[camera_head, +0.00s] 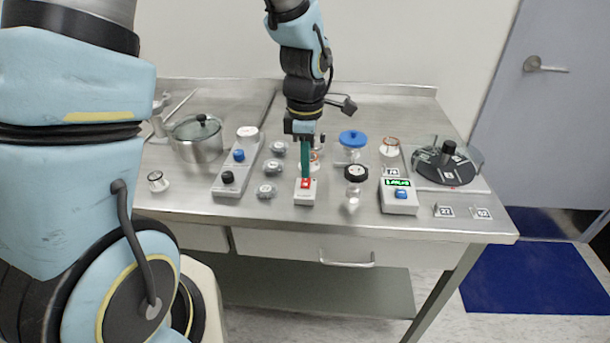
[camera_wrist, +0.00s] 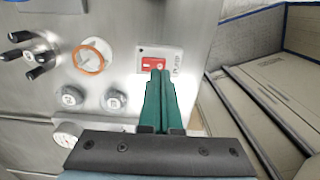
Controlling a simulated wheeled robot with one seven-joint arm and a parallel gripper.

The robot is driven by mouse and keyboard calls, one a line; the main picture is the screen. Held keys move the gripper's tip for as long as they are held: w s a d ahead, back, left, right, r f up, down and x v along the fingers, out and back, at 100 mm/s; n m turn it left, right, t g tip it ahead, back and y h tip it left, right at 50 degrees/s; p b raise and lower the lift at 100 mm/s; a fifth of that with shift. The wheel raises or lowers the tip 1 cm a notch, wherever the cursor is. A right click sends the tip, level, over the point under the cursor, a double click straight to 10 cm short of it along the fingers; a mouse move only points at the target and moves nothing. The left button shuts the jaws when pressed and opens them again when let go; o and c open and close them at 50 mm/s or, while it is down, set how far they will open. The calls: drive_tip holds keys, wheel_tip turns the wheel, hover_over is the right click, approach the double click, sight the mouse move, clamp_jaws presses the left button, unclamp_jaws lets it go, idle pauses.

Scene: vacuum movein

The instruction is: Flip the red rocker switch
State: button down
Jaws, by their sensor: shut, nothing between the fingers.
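The red rocker switch (camera_head: 306,184) sits on a small white box (camera_head: 305,198) near the front edge of the steel table. In the wrist view the red rocker (camera_wrist: 153,63) shows in its white housing (camera_wrist: 172,54) just past the fingertips. My gripper (camera_head: 305,174) points down with its green fingers together and empty. Its tips (camera_wrist: 160,74) are at the near edge of the rocker and hide part of it. I cannot tell whether they touch it.
Left of the switch are several small grey knobs (camera_head: 266,191) and a long box with buttons (camera_head: 236,165). To the right are a black-lidded jar (camera_head: 356,174), a box with a green display (camera_head: 398,197) and a round black-topped device (camera_head: 447,164). A pot (camera_head: 197,143) stands at the left.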

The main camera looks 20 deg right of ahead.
sight(306, 184)
drive_tip(key=shift+r+p, duration=1.45)
drive_tip(key=shift+r, duration=0.8)
drive_tip(key=a+r+m, duration=0.2)
drive_tip(key=a+m, duration=0.5)
drive_tip(key=a, duration=0.5)
drive_tip(key=w+a+r+m+t, duration=0.1)
drive_tip(key=a+r+m, duration=0.2)
drive_tip(key=a+m, duration=0.4)
drive_tip(key=a, duration=0.6)
drive_tip(key=shift+a+t, duration=0.2)
drive_tip(key=shift+t, duration=0.1)
drive_tip(key=shift+w, duration=0.15)
